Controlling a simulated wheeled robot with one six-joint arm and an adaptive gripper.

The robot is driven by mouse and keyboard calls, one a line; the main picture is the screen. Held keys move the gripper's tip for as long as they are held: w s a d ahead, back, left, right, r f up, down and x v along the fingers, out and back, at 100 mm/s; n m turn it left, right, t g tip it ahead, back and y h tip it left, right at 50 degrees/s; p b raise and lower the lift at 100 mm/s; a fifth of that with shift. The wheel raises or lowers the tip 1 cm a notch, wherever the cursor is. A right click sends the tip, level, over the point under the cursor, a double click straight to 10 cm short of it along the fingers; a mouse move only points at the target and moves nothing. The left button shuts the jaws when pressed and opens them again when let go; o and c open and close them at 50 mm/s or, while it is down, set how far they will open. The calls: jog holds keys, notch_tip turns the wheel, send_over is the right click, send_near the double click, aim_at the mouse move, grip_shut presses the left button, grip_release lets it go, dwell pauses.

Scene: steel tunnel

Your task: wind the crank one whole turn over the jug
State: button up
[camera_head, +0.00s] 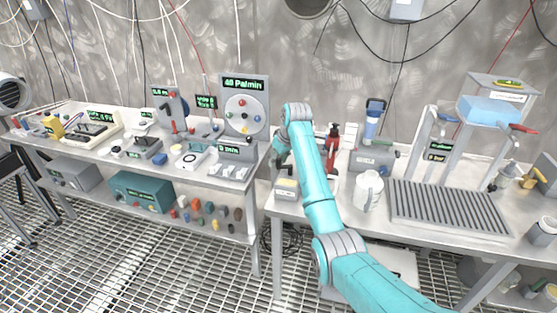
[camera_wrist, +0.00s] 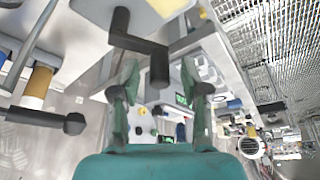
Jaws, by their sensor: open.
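A black crank (camera_wrist: 140,45) with a bent arm shows at the top of the wrist view, mounted on a pale body. Its end piece lies between my fingertips in the picture; I cannot tell whether they touch it. My gripper (camera_wrist: 161,78) is open, with one finger on each side. A white jug (camera_head: 368,191) with a handle stands upright on that bench, right of my arm.
A ribbed grey tray (camera_head: 447,207) lies right of the jug, below a stand with a blue block (camera_head: 490,110). A red bottle (camera_head: 332,147) and a blue-topped cylinder (camera_head: 372,120) stand behind. The left bench (camera_head: 100,150) is crowded with devices. Another black handle (camera_wrist: 45,120) shows in the wrist view.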

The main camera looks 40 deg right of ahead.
jog(key=shift+c, duration=0.3)
grip_shut()
jog(key=shift+w+m, duration=0.15)
jog(key=shift+m, duration=0.15)
jog(key=shift+w+d+m+h, duration=0.2)
jog(key=shift+m+h, duration=0.1)
jog(key=shift+m, duration=0.3)
jog(key=shift+w+d+m+h, duration=0.1)
jog(key=shift+w+m+h, duration=0.15)
jog(key=shift+m, duration=0.35)
jog(key=shift+w+d+m+h, duration=0.15)
jog(key=shift+d+m+h, duration=0.15)
jog(key=shift+m, duration=0.45)
jog(key=shift+w+d+m+h, duration=0.15)
jog(key=shift+m+h, duration=0.1)
jog(key=shift+m, duration=0.5)
jog(key=shift+o, duration=0.3)
grip_release()
